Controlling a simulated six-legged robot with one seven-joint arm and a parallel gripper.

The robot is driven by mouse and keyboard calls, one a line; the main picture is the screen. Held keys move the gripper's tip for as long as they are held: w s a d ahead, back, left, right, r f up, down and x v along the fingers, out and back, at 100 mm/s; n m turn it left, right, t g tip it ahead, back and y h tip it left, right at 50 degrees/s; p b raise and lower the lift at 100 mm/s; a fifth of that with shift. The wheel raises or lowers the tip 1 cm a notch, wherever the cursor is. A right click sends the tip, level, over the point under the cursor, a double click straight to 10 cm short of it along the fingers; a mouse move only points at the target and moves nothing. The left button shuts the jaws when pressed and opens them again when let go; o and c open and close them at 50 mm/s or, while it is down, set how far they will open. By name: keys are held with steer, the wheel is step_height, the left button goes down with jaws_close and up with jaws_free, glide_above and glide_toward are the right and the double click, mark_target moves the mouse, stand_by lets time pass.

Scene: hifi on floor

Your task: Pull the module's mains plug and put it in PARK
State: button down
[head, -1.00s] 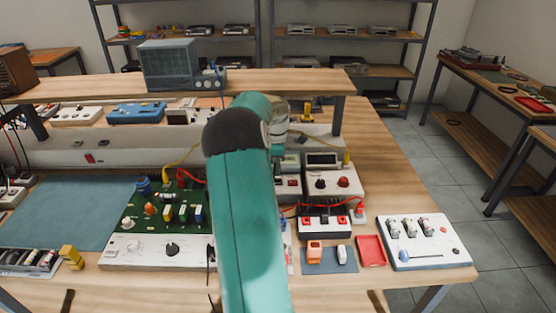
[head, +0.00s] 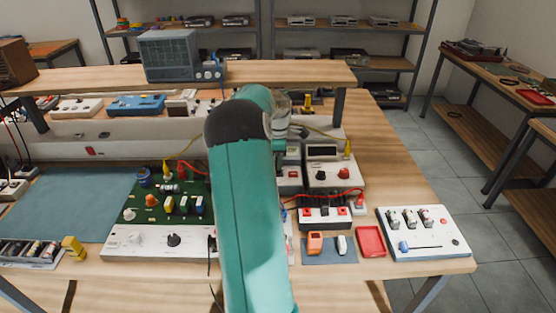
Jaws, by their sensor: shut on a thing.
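The module, a green circuit board with a white front panel (head: 140,242), lies on the bench left of my arm. A dark cable (head: 210,262) hangs at the panel's right end and passes partly behind my arm. I cannot make out the mains plug or its socket. No PARK label is readable. A blue-grey mat (head: 329,256) right of my arm bears an orange piece (head: 315,242) and a white piece (head: 342,245). My teal arm crosses the middle of the view. Its fingertips and whatever is between them are hidden behind it.
A red tray (head: 371,241) and a white panel with knobs (head: 424,232) stand at the right. A white instrument (head: 334,176) and red leads lie behind the mat. A raised wooden shelf (head: 95,78) spans the back. The bench's right rear (head: 385,150) is clear.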

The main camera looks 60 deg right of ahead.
steer(key=shift+f, duration=1.05)
stand_by(1.0)
steer(key=c, duration=1.3)
jaws_free()
steer(key=shift+o, duration=0.2)
steer(key=shift+r, duration=0.1)
step_height(320, 180, up, 19)
steer(key=shift+w+a, duration=0.1)
